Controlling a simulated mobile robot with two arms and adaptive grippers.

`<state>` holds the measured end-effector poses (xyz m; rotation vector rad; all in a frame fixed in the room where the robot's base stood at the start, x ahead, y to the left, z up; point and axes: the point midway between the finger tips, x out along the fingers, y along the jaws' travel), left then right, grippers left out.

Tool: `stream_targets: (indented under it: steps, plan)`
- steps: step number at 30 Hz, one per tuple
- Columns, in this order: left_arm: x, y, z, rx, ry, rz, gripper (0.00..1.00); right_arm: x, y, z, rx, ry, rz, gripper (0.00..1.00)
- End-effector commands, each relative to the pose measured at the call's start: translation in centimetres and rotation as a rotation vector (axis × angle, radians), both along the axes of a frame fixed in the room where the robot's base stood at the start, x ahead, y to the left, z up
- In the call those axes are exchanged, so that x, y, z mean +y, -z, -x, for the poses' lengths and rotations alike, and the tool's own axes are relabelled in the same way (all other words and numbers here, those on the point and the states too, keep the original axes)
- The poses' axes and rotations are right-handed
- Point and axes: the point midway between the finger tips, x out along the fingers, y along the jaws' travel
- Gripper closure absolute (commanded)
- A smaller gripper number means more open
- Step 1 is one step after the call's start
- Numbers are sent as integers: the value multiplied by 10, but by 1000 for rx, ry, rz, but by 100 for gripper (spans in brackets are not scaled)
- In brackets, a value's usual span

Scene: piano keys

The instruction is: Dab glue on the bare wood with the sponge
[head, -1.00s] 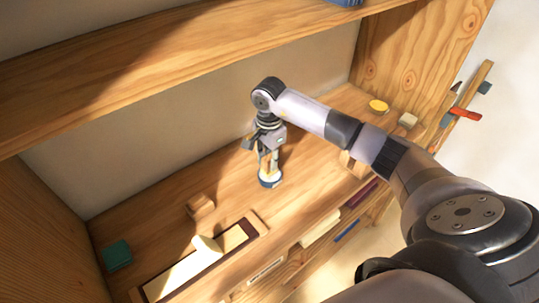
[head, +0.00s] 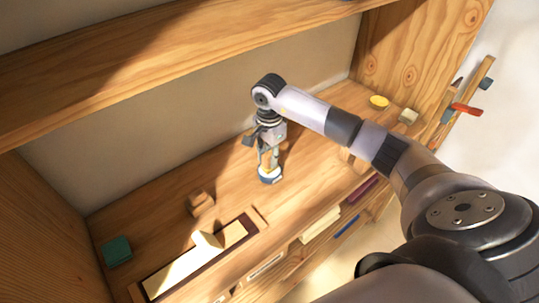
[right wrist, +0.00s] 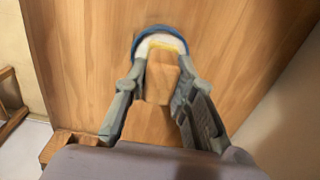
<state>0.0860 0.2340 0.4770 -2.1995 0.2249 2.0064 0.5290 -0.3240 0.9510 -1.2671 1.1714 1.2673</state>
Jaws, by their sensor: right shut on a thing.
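My right gripper (head: 268,158) is shut on a light wooden handle (right wrist: 161,80), which also shows in the right wrist view between the fingers (right wrist: 152,100). At the handle's far end is a yellow and white part, at a round dish with a blue rim (right wrist: 138,37). The dish (head: 270,177) stands on the wooden shelf in the head view. Whether the end touches the dish's bottom cannot be told. A long pale strip (head: 185,267) lies in a dark-edged tray at the front left, with a pale block (head: 207,242) on it. My left gripper is not in view.
A small wooden block (head: 201,203) and a green block (head: 117,251) stand on the shelf to the left. A yellow round thing (head: 379,101) and a pale block (head: 408,116) are at the right. An upper board (head: 150,60) overhangs the back. Shelf between dish and wooden block is clear.

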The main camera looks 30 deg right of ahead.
Motion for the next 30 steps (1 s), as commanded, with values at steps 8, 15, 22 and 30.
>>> stream_targets:
  steps: [8,15,22,30]
  plan:
    - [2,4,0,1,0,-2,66,0,4,0,0,1,0,98]
    - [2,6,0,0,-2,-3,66,0,7,0,0,1,0,98]
    - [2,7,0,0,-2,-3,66,0,7,0,0,1,0,98]
    - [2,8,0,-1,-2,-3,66,0,8,0,0,0,0,98]
